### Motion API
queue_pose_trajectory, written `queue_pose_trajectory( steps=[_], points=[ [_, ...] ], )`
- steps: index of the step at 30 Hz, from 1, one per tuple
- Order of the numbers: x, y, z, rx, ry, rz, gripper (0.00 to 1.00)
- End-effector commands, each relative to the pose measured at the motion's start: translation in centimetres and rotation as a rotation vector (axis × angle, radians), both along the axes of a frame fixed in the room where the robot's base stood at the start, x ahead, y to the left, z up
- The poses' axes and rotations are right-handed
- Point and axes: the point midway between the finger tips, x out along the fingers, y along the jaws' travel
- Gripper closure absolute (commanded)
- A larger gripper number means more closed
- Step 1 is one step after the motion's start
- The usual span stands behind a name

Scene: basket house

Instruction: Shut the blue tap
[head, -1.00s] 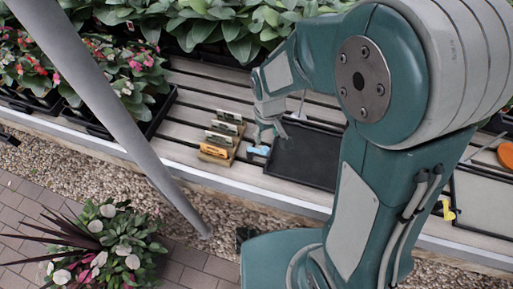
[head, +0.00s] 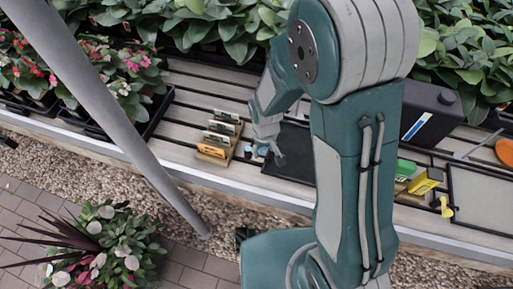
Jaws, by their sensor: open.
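A small blue piece (head: 262,151), which looks like the blue tap, shows at the left edge of a black tray (head: 282,176) on the slatted bench. It is partly hidden by my gripper, and I cannot tell its handle position. My gripper (head: 272,152) is open and points down right beside the blue piece, on its right. I cannot tell whether they touch.
A wooden rack of cards (head: 215,142) stands close on the left. On the right are a black canister (head: 428,112), a green item (head: 405,169), a yellow item (head: 427,181) and a yellow tap (head: 446,207). Leafy plants (head: 200,22) line the back.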

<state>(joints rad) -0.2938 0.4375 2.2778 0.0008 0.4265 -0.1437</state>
Motion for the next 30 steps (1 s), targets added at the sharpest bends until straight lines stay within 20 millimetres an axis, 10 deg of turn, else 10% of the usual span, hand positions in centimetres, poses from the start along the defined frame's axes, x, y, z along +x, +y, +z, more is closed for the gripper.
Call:
queue_pose_trajectory(
  steps=[30],
  points=[
    [-0.4,1.0,0.0,0.0,-0.001,-0.001,0.4]
  ],
)
